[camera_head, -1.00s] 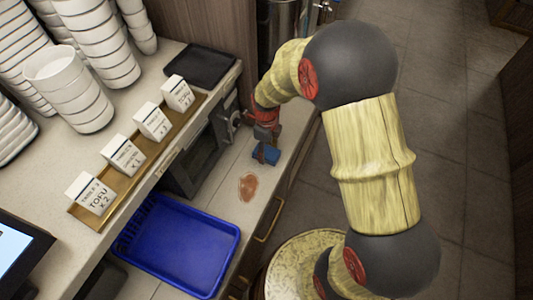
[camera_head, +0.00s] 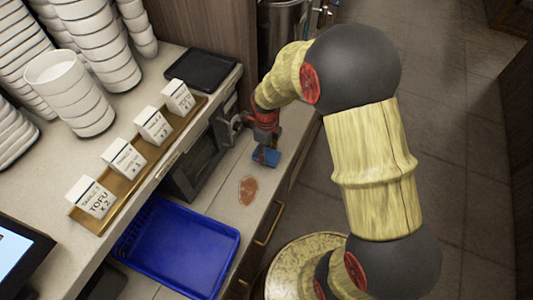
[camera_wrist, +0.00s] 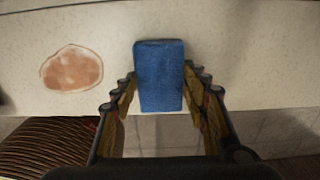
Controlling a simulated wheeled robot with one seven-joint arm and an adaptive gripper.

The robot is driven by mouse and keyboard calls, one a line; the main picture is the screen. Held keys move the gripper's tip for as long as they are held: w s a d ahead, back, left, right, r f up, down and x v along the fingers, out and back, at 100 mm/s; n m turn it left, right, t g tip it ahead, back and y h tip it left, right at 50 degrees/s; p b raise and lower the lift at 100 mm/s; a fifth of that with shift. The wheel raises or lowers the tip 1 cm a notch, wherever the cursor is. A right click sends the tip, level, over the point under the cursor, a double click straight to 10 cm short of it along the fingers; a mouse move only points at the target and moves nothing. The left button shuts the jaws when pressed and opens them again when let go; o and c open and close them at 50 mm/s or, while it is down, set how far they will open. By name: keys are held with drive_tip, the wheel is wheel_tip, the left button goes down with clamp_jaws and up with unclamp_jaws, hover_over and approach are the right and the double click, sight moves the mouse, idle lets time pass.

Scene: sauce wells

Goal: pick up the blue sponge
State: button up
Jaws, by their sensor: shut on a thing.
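The blue sponge (camera_head: 266,157) is at the end of my gripper (camera_head: 265,145) in the head view, over the lower counter near its front edge. In the wrist view the blue sponge (camera_wrist: 160,78) stands out between the two fingers of my gripper (camera_wrist: 163,100). The gripper is shut on it. Whether the sponge is clear of the counter or still touches it is hard to tell.
A reddish-brown sauce stain (camera_head: 248,190) lies on the lower counter, and shows left of the sponge in the wrist view (camera_wrist: 72,69). A blue tray (camera_head: 185,245) sits nearer. A dark appliance (camera_head: 198,165) stands under the raised shelf with label blocks (camera_head: 122,158) and bowls (camera_head: 70,90).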

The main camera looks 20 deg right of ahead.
wheel_tip(320, 180, up, 3)
drive_tip(key=shift+w+f+p, duration=0.1)
drive_tip(key=shift+p, duration=0.2)
drive_tip(key=s+d+r+p, duration=0.2)
drive_tip(key=s+d+r, duration=0.7)
drive_tip(key=s+d, duration=0.1)
drive_tip(key=shift+r, duration=0.15)
drive_tip(key=o, duration=0.6)
drive_tip(key=c, duration=0.4)
drive_tip(key=shift+c, duration=0.2)
drive_tip(key=shift+s+a+r+p, duration=0.1)
drive_tip(key=shift+r+p, duration=0.05)
drive_tip(key=shift+p, duration=0.2)
